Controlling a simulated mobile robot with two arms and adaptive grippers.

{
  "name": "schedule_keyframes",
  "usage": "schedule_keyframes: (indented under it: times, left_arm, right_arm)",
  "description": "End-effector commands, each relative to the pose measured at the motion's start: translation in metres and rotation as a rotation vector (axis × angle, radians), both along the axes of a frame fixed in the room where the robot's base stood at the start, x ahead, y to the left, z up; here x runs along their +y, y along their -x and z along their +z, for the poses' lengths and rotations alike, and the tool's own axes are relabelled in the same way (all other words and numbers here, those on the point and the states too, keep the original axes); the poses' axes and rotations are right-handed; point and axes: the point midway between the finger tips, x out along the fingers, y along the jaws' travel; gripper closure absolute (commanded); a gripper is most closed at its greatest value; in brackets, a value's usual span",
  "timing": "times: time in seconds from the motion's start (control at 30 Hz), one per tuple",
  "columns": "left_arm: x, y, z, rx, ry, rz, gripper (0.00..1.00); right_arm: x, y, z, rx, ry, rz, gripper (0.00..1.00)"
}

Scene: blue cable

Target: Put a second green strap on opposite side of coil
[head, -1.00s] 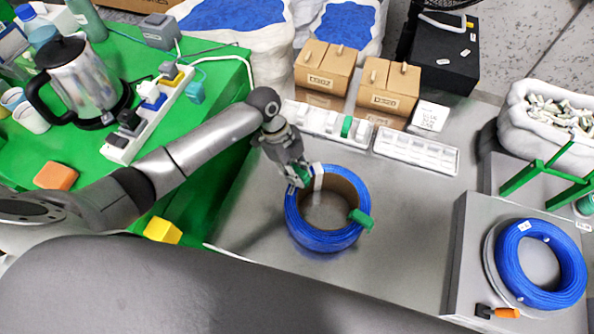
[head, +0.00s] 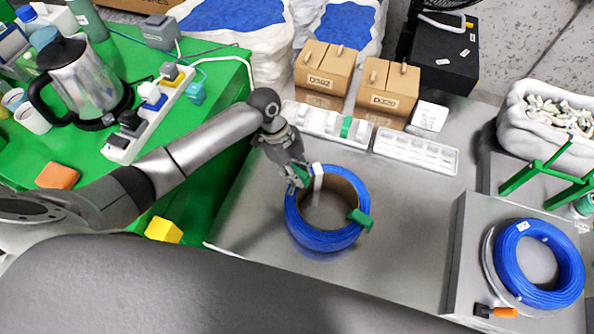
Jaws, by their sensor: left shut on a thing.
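A blue cable coil (head: 318,240) lies on the grey metal table. One green strap (head: 361,218) sits around its right side. My left gripper (head: 299,178) is at the coil's upper left edge, opposite that strap, shut on a second green strap (head: 301,174). The strap is at the coil's rim, partly hidden by the fingers; I cannot tell whether it goes around the cable. A white tag (head: 318,178) shows on the coil just right of the gripper. My right gripper is not in view.
Another blue coil (head: 507,262) lies on a raised stand at right. The table (head: 410,225) between is clear.

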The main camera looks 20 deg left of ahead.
Motion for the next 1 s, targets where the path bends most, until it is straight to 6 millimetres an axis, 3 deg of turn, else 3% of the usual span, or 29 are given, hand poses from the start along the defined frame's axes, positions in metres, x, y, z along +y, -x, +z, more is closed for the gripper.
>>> schedule_keyframes:
  times: [0.4, 1.0]
  left_arm:
    - [0.0, 0.0, -0.011, 0.001, 0.0, 0.0, 0.9]
    - [0.0, 0.0, 0.003, 0.001, 0.0, 0.0, 0.9]
  right_arm:
    - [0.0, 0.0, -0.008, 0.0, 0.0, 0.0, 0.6]
    - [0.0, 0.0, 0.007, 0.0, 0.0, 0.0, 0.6]
